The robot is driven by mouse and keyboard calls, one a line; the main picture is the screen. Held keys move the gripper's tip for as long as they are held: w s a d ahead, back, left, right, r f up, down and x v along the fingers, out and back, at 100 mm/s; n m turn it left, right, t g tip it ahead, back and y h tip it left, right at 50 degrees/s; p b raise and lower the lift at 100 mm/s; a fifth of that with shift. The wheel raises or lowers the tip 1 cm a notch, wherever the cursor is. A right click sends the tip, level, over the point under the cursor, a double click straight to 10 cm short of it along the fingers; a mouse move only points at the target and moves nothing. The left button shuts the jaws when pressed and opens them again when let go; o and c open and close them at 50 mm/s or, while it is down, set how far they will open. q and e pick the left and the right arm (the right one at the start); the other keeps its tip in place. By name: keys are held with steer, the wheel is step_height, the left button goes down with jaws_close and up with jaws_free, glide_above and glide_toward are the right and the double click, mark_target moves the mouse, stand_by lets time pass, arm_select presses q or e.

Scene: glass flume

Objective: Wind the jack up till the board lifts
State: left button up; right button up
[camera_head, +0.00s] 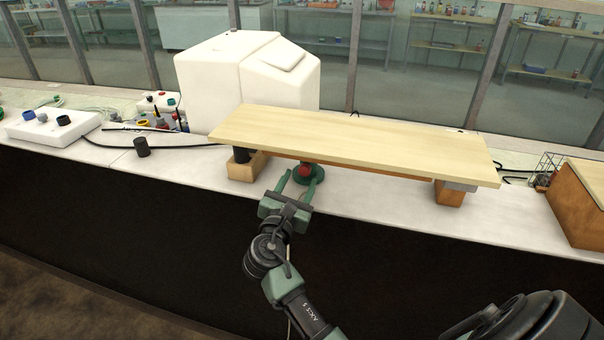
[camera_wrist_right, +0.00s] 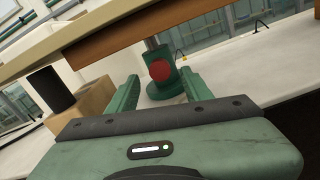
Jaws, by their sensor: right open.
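A pale wooden board (camera_head: 350,140) lies over the bench on supports near its two ends. The green jack (camera_head: 309,172) with a red knob (camera_head: 304,170) stands under the board's front edge, left of the middle. In the wrist view the jack (camera_wrist_right: 158,85) shows a metal post rising toward the board's underside, with the red knob (camera_wrist_right: 160,70) facing me. Whether the post touches the board is hard to tell. My right gripper (camera_head: 298,182) is open in front of the jack, its fingers pointing at it, one to each side of the knob. My left gripper is not in view.
A wooden block (camera_head: 247,166) with a black cylinder supports the board's left end; another block (camera_head: 449,194) stands under the right. A white machine (camera_head: 240,80) stands behind. A black knob (camera_head: 141,146) and cables lie left. The bench's front strip is clear.

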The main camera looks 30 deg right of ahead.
mark_target(305, 170)
steer(key=shift+x, duration=1.4)
jaws_close()
steer(key=shift+f, duration=0.1)
steer(key=shift+m, duration=0.3)
steer(key=m+b, duration=0.2)
steer(key=m, duration=0.2)
steer(key=shift+f, duration=0.1)
steer(key=m+b, duration=0.2)
steer(key=m, duration=0.3)
steer(key=shift+w, duration=0.1)
steer(key=shift+m, duration=0.3)
